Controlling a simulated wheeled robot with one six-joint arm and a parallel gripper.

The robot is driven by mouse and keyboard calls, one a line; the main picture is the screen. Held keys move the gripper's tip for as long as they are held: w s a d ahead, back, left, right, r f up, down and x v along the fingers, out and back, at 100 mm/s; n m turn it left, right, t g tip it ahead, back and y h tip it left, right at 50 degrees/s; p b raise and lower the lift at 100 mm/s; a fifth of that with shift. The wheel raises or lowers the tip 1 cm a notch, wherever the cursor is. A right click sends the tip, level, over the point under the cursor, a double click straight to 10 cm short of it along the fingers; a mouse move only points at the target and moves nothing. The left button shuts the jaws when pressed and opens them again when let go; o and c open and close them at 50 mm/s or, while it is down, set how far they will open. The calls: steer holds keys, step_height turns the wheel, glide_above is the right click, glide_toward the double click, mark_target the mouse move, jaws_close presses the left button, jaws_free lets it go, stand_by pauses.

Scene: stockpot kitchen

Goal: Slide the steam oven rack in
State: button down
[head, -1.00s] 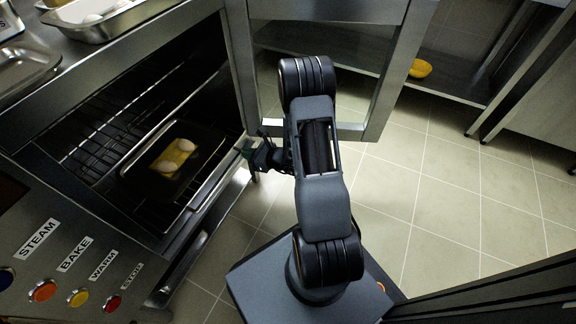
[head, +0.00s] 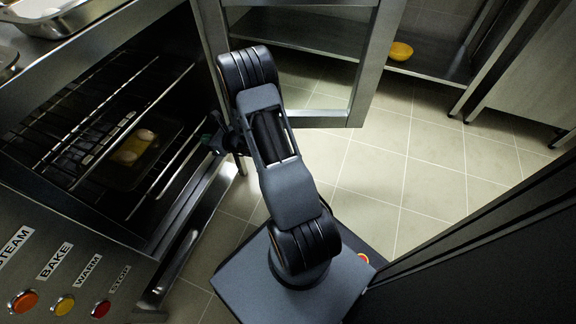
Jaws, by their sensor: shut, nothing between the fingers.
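The steam oven rack (head: 160,180) is a wire rack inside the dark oven cavity on the left. Its front edge lies close to the oven opening; I cannot tell whether it is fully seated. A dark tray (head: 112,178) with pale and yellow food (head: 131,149) sits on it. My gripper (head: 213,140) is shut and empty at the oven's right side, just outside the opening near the rack's front. Its fingertips are small and dark here, and I cannot tell whether they touch the rack.
The framed oven door (head: 365,70) stands open behind my arm. A control panel with a red stop button (head: 101,309) is at lower left. Metal pans (head: 40,10) rest on top. A yellow bowl (head: 400,51) sits on a low shelf. The tiled floor (head: 400,190) at right is clear.

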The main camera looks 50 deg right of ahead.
steer(key=shift+w+r, duration=0.2)
steer(key=shift+w, duration=0.05)
steer(key=f+p+v, duration=0.1)
steer(key=p+v, duration=0.4)
steer(key=v, duration=0.9)
steer(key=s+a+r+n+g+y+p, duration=0.1)
steer(key=s+a+r+n+g+p, duration=0.35)
steer(key=r, duration=0.65)
steer(key=s+a+r+n+g+y+p, duration=0.1)
steer(key=a+r+n+g+p, duration=0.2)
steer(key=a+r+n+p, duration=0.45)
steer(key=s+a+r+n+g+y+p, duration=0.2)
steer(key=a+r+n+g+p, duration=0.3)
steer(key=r, duration=0.9)
steer(key=s+d+r+n+h+p, duration=0.1)
steer(key=s+r+n+h+p, duration=0.1)
steer(key=r, duration=0.5)
steer(key=s+d+r+n+t+h+p, duration=0.1)
steer(key=s+d+r+n+h+p, duration=0.1)
steer(key=r+n+h+p, duration=0.2)
steer(key=s+d+r+n+t+h+p, duration=0.1)
steer(key=s+r+n+h+p, duration=0.2)
steer(key=r+n+p, duration=0.4)
step_height(320, 180, up, 5)
steer(key=h+p, duration=0.1)
steer(key=p, duration=0.2)
steer(key=shift+d+n, duration=0.2)
steer(key=shift+n, duration=0.2)
steer(key=shift+w+r+t, duration=0.1)
steer(key=shift+t, duration=0.15)
